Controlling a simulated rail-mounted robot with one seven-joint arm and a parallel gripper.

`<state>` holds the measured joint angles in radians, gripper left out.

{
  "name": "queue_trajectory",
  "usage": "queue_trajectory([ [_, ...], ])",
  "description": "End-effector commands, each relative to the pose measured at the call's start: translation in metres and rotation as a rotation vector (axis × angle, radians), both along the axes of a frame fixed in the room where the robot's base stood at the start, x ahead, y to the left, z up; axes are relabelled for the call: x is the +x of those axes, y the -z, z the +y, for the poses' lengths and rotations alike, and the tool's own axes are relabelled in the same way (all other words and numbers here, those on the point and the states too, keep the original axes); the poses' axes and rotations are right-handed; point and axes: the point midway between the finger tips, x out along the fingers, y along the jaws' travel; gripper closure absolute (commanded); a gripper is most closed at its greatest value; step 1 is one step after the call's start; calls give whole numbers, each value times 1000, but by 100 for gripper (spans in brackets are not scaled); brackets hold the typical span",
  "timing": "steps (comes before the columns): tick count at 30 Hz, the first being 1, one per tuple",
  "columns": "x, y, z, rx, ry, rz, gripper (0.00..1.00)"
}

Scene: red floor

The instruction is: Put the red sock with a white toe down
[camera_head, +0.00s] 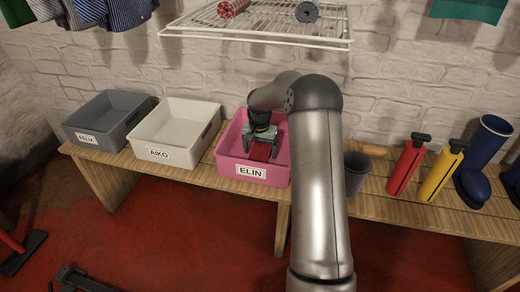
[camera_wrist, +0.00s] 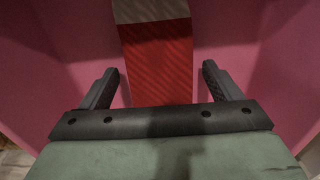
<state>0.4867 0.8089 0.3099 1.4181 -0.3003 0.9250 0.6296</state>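The red sock (camera_wrist: 157,65) with a white toe (camera_wrist: 150,10) lies in the pink box labelled ELIN (camera_head: 252,172). In the head view a red patch of the sock (camera_head: 261,152) shows under my gripper. My gripper (camera_head: 262,148) is inside the pink box, pointing down. In the wrist view its two fingers (camera_wrist: 160,80) stand apart on either side of the sock, with a narrow gap to it on each side. The sock's near end is hidden behind the gripper body.
A white box labelled AIKO (camera_head: 172,140) and a grey box labelled FELIX (camera_head: 105,124) stand to the left on the wooden bench (camera_head: 400,207). A dark cup (camera_head: 355,173), red pump (camera_head: 406,165), yellow pump (camera_head: 441,172) and blue boots (camera_head: 484,160) stand right. A wire rack (camera_head: 260,35) hangs above.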

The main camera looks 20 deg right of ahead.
Motion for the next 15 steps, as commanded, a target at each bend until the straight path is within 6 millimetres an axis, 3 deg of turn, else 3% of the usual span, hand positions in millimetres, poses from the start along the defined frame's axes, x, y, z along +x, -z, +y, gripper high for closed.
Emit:
queue_trajectory([
  [8,0,-6,0,-1,0,-2,15],
  [15,-1,-39,0,-2,-1,-2,15],
])
